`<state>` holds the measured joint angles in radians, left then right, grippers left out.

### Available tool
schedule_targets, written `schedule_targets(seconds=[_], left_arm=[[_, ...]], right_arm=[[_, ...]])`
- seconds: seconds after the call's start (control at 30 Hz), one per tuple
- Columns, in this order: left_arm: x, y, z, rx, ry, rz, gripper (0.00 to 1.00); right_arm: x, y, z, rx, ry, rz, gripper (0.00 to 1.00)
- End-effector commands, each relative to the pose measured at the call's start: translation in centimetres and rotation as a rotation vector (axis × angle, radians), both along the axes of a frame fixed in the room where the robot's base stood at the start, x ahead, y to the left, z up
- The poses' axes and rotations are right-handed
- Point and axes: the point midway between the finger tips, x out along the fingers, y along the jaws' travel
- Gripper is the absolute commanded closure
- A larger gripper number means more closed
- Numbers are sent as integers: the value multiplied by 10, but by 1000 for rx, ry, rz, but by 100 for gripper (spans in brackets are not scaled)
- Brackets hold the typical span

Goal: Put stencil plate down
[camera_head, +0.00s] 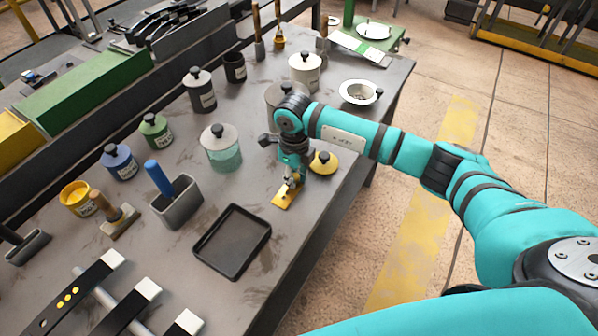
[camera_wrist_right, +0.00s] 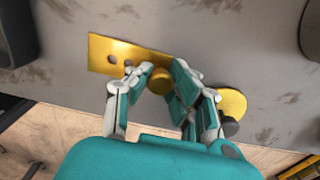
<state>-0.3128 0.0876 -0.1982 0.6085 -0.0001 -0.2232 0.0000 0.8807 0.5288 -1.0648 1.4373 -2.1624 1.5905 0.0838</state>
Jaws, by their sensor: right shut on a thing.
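The stencil plate (camera_head: 284,198) is a small yellow brass strip with holes and a round knob. It shows in the wrist view (camera_wrist_right: 98,52) just beyond my fingers, low over or on the grey table; I cannot tell whether it touches. My right gripper (camera_head: 291,178) is shut on its knob (camera_wrist_right: 160,80), pointing down near the table's right edge. The fingers hide part of the plate. My left gripper is not in view.
A yellow lid with a black knob (camera_head: 323,163) lies right beside my gripper. A black tray (camera_head: 232,241) and a lidded teal jar (camera_head: 221,150) stand to the left. A white bowl (camera_head: 360,92) is farther back. Bare table lies between tray and plate.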

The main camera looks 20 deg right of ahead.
Motion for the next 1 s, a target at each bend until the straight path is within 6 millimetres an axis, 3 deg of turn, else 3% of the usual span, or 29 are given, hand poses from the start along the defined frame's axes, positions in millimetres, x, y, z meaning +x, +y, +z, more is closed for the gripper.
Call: schedule_targets(seconds=[0.1, 0.13, 0.3, 0.67, 1.0], left_arm=[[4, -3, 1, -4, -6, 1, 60], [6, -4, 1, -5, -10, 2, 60], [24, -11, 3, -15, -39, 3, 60], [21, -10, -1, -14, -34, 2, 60], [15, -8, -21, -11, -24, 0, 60]], right_arm=[[1, -1, 2, 0, -1, -1, 100], [1, -1, 1, 0, -1, -1, 79], [0, -1, 1, 0, 0, -1, 58], [1, -1, 8, 0, -2, -1, 58], [2, -1, 73, 1, -7, 0, 58]])
